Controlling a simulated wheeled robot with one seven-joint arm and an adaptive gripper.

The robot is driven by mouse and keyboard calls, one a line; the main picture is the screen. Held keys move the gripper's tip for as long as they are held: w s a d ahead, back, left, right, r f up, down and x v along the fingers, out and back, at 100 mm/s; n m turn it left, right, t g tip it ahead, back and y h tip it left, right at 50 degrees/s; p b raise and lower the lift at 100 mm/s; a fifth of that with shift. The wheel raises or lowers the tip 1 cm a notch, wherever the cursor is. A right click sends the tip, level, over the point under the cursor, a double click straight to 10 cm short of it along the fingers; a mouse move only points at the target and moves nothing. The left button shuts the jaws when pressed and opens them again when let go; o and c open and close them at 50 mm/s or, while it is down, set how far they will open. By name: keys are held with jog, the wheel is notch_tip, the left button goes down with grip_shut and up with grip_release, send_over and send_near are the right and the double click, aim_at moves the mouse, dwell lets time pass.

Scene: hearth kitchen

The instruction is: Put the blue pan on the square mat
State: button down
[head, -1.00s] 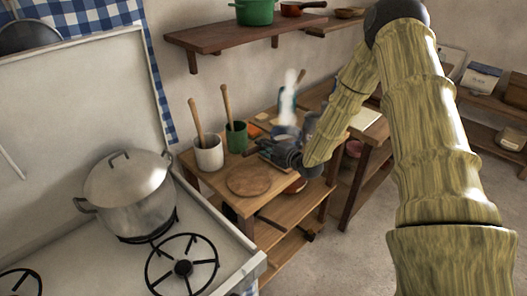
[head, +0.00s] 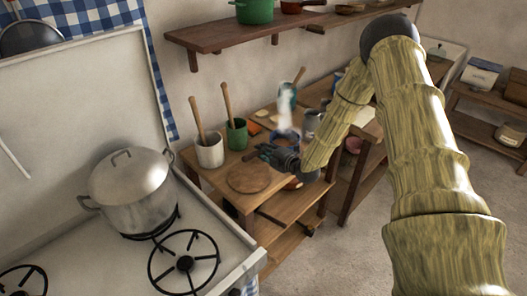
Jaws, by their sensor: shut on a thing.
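The blue pan (head: 287,138) shows in part above the small wooden table, with a white, steam-like blur over it. My gripper (head: 268,154) is dark and sits at the pan's near side, shut on what looks like its handle (head: 250,154). My gripper and wrist hide part of the pan, and I cannot tell whether it touches the table. I cannot make out the square mat for certain; a pale flat piece (head: 366,117) lies on the further table to the right, partly behind my arm.
A round wooden board (head: 247,179) lies on the near table's front. A white crock (head: 210,151) and a green cup (head: 237,133) with wooden utensils stand at its left. A lidded steel pot (head: 131,190) stands on the stove. A shelf (head: 250,34) hangs above.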

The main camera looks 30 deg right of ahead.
jog(key=c, duration=1.3)
grip_release()
jog(key=shift+s, duration=0.1)
jog(key=b+v, duration=0.4)
jog(key=v, duration=0.8)
